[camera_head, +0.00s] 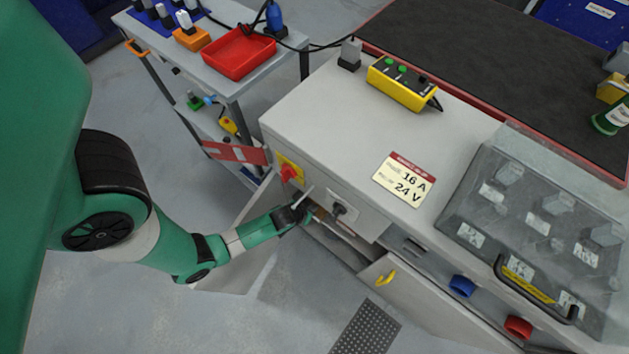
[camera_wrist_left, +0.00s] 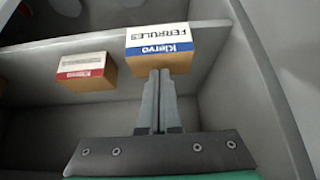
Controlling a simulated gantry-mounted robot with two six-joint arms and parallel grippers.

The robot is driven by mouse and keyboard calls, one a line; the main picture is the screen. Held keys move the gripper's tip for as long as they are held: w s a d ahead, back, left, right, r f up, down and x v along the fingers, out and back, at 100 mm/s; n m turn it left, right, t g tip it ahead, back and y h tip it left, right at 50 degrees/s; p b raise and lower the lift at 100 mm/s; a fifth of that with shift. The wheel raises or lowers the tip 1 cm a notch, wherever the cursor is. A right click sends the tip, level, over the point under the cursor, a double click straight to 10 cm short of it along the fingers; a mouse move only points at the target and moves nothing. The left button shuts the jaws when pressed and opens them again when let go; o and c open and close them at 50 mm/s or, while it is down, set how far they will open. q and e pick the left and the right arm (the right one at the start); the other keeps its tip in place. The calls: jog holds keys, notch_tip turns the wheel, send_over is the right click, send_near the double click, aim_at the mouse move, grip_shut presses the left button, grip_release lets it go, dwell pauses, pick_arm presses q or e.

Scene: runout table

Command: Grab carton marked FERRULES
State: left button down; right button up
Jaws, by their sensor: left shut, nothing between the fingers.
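The carton marked FERRULES (camera_wrist_left: 163,47) is a brown box with a white and blue label reading Klervo. It sits on a shelf inside the cabinet, upper middle of the left wrist view. My left gripper (camera_wrist_left: 160,76) is shut and empty, its fingertips just in front of the carton's lower face; I cannot tell whether they touch it. In the head view my left gripper (camera_head: 312,216) reaches into the cabinet opening, where the carton cannot be made out clearly. My right gripper is in no view.
A second carton (camera_wrist_left: 86,71) with a red and white label sits to the left on the shelf (camera_wrist_left: 214,38). The grey cabinet wall (camera_wrist_left: 262,85) is close on the right. An open cabinet door with a yellow handle (camera_head: 385,278) is below right of my gripper.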

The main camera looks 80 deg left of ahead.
pick_arm(q)
jog(key=shift+r+p, duration=0.35)
jog(key=s+d, duration=0.7)
jog(key=s, duration=0.2)
jog(key=shift+d+p, duration=0.35)
jog(key=shift+p, duration=0.05)
grip_release()
jog(key=w+d+f+n+g+p, duration=0.1)
jog(key=w+d+n+g+p, duration=0.4)
jog(key=n, duration=1.1)
jog(key=shift+t, duration=0.6)
jog(key=w+a+b, duration=0.1)
jog(key=a, duration=0.3)
jog(key=w+a+b, duration=0.1)
jog(key=w+a, duration=0.1)
jog(key=a, duration=0.2)
jog(key=w+a+b, duration=0.1)
jog(key=a, duration=0.3)
jog(key=shift+w, duration=0.2)
jog(key=shift+f+b, duration=0.45)
jog(key=shift+b, duration=0.25)
jog(key=b+x, duration=0.4)
jog(key=shift+a+f+b, duration=0.1)
jog(key=shift+f+b, duration=0.1)
jog(key=shift+b, duration=0.2)
jog(key=shift+r, duration=0.15)
